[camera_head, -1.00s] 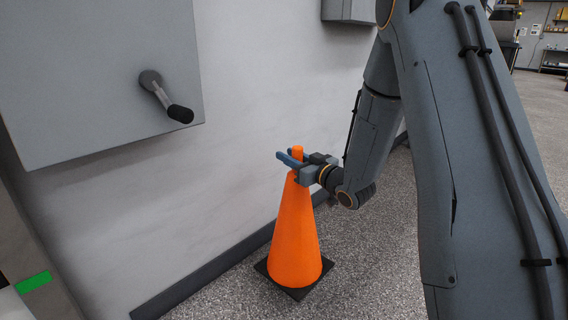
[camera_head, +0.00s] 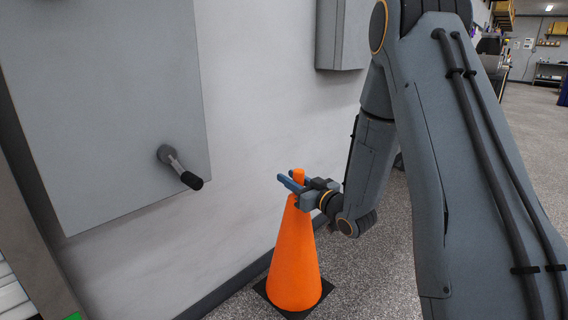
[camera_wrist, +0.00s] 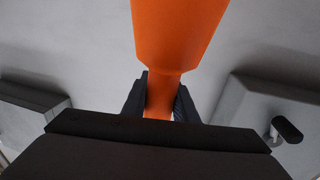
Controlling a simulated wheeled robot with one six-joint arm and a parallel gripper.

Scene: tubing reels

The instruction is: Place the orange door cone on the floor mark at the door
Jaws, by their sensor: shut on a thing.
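The orange door cone (camera_head: 294,265) stands upright on a black square base (camera_head: 317,298), close to the wall. My gripper (camera_head: 293,181) is shut on its narrow top neck from the right side. In the wrist view the cone (camera_wrist: 178,35) fills the upper middle, its neck between the two dark fingers (camera_wrist: 160,100). I cannot tell whether the base touches the floor or hangs just above it. I see no clear floor mark; a small green patch (camera_head: 73,317) shows at the bottom left edge, beside the grey frame.
A grey wall cabinet (camera_head: 110,110) with a black-gripped lever (camera_head: 180,168) juts out at left. A second grey box (camera_head: 342,35) hangs further along the wall. A dark baseboard (camera_head: 235,285) runs behind the cone. Speckled floor (camera_head: 385,265) is open at right.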

